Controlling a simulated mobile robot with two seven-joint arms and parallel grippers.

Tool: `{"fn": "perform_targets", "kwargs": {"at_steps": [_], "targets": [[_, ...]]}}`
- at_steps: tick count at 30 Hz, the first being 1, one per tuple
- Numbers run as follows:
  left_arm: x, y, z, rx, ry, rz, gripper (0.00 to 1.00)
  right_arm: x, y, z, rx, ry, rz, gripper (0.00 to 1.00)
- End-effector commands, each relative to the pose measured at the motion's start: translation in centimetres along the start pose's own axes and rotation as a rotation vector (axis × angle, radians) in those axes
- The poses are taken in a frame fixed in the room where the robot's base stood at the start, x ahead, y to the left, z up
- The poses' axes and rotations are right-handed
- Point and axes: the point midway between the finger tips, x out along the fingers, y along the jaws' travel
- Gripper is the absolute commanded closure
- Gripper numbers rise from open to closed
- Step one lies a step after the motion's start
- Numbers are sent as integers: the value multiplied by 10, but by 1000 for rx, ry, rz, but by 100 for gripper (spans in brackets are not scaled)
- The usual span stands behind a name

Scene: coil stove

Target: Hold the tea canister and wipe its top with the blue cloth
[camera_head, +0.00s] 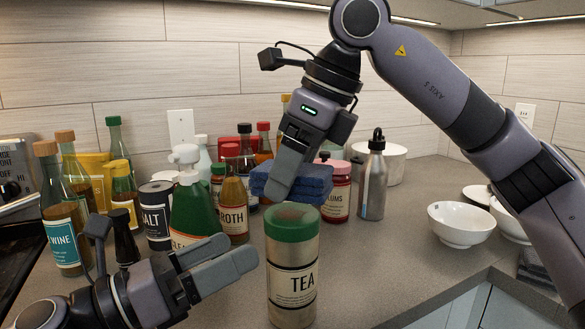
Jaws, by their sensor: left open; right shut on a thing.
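The tea canister (293,281) stands upright on the counter at the front middle. It has a green-rimmed lid (292,221) with a brownish patch on top and a label reading TEA. My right gripper (287,188) reaches down from above, shut on the folded blue cloth (312,184). The cloth shows above and behind the canister lid in the picture; I cannot tell the exact gap. My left gripper (240,266) is to the left of the canister, pointing right toward it. It is open and empty, with its fingertips apart from the canister.
Bottles and jars crowd the left and back, including a green pump bottle (195,210), a salt container (155,214) and a wine bottle (62,222). A plums jar (337,192) and metal bottle (373,185) stand behind. A white bowl (461,224) is at right. Counter between canister and bowl is clear.

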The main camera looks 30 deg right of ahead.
Motion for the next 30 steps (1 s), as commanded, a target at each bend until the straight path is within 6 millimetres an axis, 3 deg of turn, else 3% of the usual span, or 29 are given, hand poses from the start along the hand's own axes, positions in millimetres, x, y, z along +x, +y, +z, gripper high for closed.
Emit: {"fn": "perform_targets", "kwargs": {"at_steps": [3, 7, 12, 18, 30], "targets": [[5, -7, -42, 99, 164, -50, 1, 0, 0, 0, 0, 0, 0, 52], [-1, 4, -67, 215, 317, -57, 1, 0, 0, 0, 0, 0, 0, 52], [-11, 23, -75, 311, 429, -34, 1, 0, 0, 0, 0, 0, 0, 52], [-13, 32, -78, 347, 473, -22, 1, 0, 0, 0, 0, 0, 0, 52], [33, 34, -100, 346, 471, -22, 1, 0, 0, 0, 0, 0, 0, 52]]}}
